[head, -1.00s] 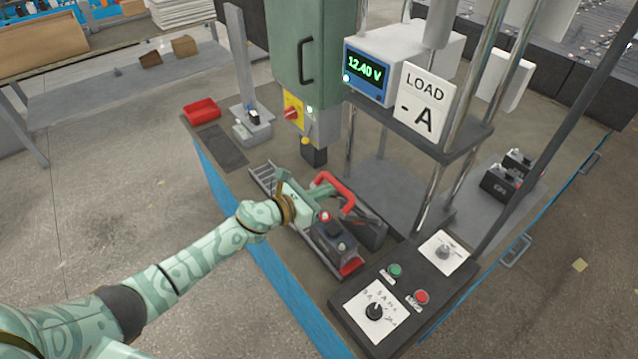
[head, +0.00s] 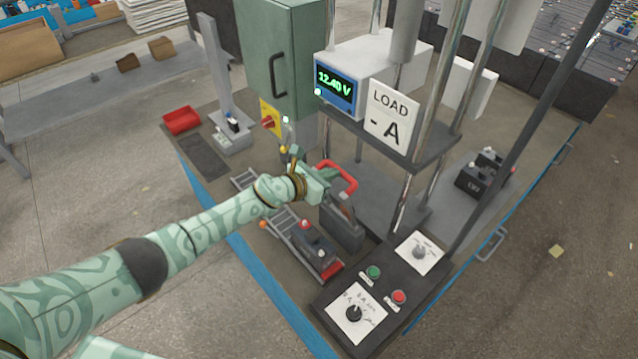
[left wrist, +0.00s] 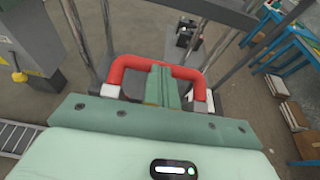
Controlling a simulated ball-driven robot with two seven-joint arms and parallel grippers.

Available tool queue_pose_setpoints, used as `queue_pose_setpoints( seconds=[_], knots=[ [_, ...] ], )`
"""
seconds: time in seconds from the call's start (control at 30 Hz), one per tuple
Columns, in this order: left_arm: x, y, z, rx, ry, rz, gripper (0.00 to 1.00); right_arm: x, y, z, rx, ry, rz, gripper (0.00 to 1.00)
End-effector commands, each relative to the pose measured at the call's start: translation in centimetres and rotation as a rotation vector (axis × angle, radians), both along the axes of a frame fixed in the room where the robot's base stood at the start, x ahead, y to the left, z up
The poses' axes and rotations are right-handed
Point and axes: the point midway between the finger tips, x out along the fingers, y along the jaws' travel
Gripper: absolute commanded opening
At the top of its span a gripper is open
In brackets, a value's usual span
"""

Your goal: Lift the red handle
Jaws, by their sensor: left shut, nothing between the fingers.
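The red handle (head: 347,177) is a U-shaped bar above a dark block (head: 341,230) on the bench, and it stands raised in the head view. It also spans the middle of the left wrist view (left wrist: 121,66), with pale end pieces. My left gripper (head: 328,174) is shut and empty at the handle. In the left wrist view its closed fingers (left wrist: 161,80) cross the middle of the bar and hide part of it. I cannot tell whether they touch it. My right gripper is not in view.
A battery with a red cap (head: 312,240) sits on a roller track beside the handle. A control box (head: 385,290) lies in front. Metal posts, a LOAD sign (head: 390,119) and a green cabinet (head: 283,60) stand close behind. A red tray (head: 182,120) is at left.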

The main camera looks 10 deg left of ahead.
Motion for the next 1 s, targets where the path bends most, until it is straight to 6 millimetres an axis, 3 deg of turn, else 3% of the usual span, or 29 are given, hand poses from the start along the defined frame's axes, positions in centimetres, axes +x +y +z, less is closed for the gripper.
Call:
queue_pose_setpoints(
  seconds=[0.4, 1.0],
  knots=[
    [2.5, -1.9, 0.5, -0.002, -0.001, 0.001, 0.00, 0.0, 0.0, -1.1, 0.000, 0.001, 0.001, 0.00],
    [2.9, -2.1, 1.0, -0.005, -0.009, 0.001, 0.00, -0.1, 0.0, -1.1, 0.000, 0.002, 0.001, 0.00]
  ],
)
